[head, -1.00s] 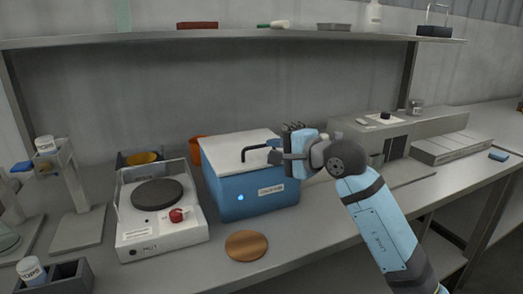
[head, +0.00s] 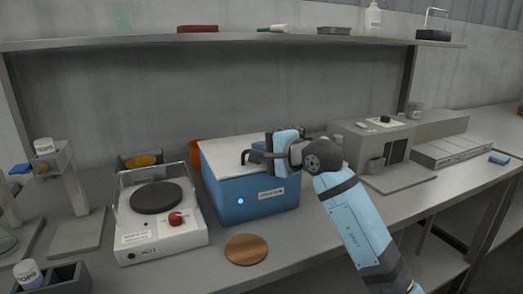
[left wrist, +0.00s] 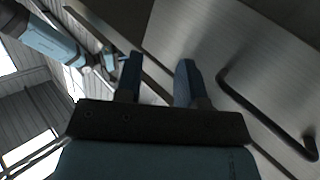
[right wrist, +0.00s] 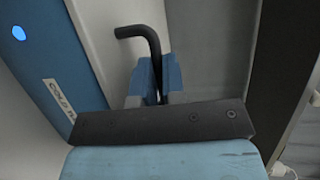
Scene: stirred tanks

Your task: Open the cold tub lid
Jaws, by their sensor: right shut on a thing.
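The cold tub (head: 235,200) is a blue box with a label and a blue light on its front. Its white lid (head: 225,150) lies flat on top, closed. My right gripper (head: 254,157) is over the lid's front right part, shut on the black lid handle, which it mostly hides in the head view. In the right wrist view the bent handle (right wrist: 143,33) sticks up between the blue fingers (right wrist: 156,80). My left gripper (left wrist: 158,80) shows only in the left wrist view, open with an empty gap between its fingers.
A hotplate (head: 160,225) stands left of the tub, with a brown round disc (head: 246,249) in front. A grey instrument (head: 395,155) stands to the right. A shelf (head: 250,38) runs above. A bar handle (left wrist: 262,112) is beside my left gripper.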

